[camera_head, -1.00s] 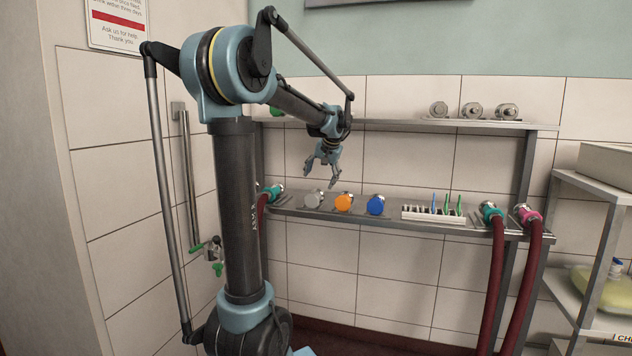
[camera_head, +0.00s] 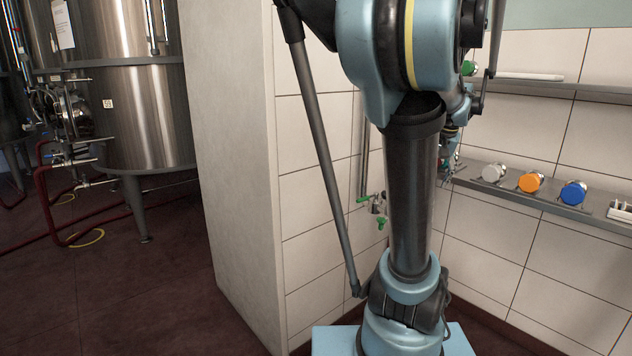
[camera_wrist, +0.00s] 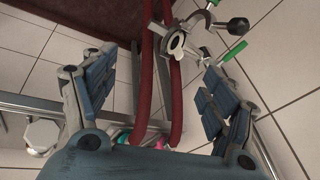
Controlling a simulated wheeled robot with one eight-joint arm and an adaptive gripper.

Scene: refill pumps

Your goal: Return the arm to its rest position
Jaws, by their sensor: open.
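My gripper shows in the wrist view (camera_wrist: 155,100) with its two blue-grey padded fingers spread wide apart and nothing between them. In the head view my arm's column stands in the middle and hides most of the gripper; only a small part of the wrist shows right of the column, near the shelf. Beyond the fingers in the wrist view are dark red hoses (camera_wrist: 146,70) and a metal fitting with a green handle; I cannot tell how far off they are.
A lower shelf (camera_head: 545,201) on the tiled wall holds grey (camera_head: 494,173), orange (camera_head: 530,182) and blue (camera_head: 572,193) capped fittings. A green-handled valve (camera_head: 377,203) is on the wall behind my arm.

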